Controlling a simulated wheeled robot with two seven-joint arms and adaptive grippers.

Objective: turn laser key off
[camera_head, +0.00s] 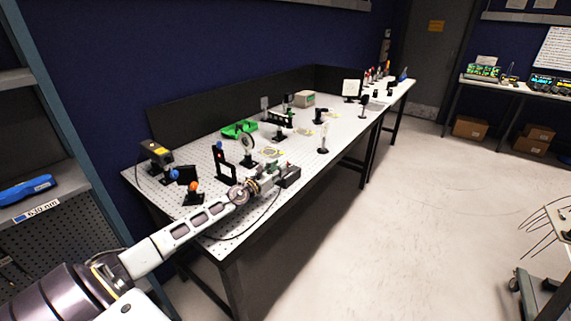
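A dark box with a yellow top label (155,153), which looks like the laser, sits at the near left end of the perforated optical table (225,231). I cannot make out a key on it. My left arm reaches in from the lower left over the table's front edge. My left gripper (287,177) is at the arm's far end, low over the table and well to the right of the box. It is small and dark, so whether its fingers are open or shut is unclear. My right gripper is not in view.
A green tray (239,129) lies behind. A blue tool (26,190) rests on the left shelf.

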